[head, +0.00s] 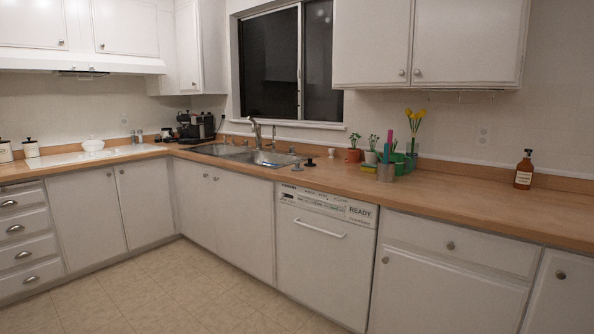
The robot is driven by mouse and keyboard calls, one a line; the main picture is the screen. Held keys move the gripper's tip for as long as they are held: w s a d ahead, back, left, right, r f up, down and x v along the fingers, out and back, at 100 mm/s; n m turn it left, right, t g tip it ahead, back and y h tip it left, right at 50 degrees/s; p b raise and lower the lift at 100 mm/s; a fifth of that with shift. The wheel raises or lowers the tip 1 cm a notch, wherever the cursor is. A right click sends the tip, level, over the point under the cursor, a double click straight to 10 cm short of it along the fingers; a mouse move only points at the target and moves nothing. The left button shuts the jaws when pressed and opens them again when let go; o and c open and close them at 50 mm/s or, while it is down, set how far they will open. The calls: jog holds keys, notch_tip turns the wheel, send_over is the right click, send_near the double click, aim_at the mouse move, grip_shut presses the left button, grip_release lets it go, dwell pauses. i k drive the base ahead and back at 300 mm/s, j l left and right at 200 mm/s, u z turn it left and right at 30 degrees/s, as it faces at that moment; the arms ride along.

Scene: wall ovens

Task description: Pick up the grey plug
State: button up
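A small grey object that looks like the grey plug (297,166) sits on the wooden counter, just right of the sink and near the front edge above the dishwasher. It is small in the picture, so its exact shape is hard to tell. A small dark object (310,163) sits close to its right. My gripper is not in view.
The sink (243,154) with its tap (256,134) lies to the left. A brown bottle (523,170) stands farther right. The floor (180,290) is clear.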

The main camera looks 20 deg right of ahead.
aim_at(297, 165)
jog(key=i+j+z, duration=0.1)
jog(key=z, duration=0.25)
jog(key=i+j+z, duration=0.15)
jog(key=i+z, duration=0.25)
jog(key=i+j+z, duration=0.1)
jog(key=i+j, duration=0.2)
jog(key=i+j+z, duration=0.1)
jog(key=i+j, duration=0.15)
jog(key=j, duration=0.2)
jog(key=i+j+z, duration=0.1)
jog(key=i+j, duration=0.15)
jog(key=i+j+z, duration=0.15)
jog(key=j, duration=0.4)
jog(key=i+j, duration=0.25)
jog(key=j, duration=0.15)
jog(key=i+j, duration=0.55)
jog(key=j, duration=0.25)
jog(key=i, duration=1)
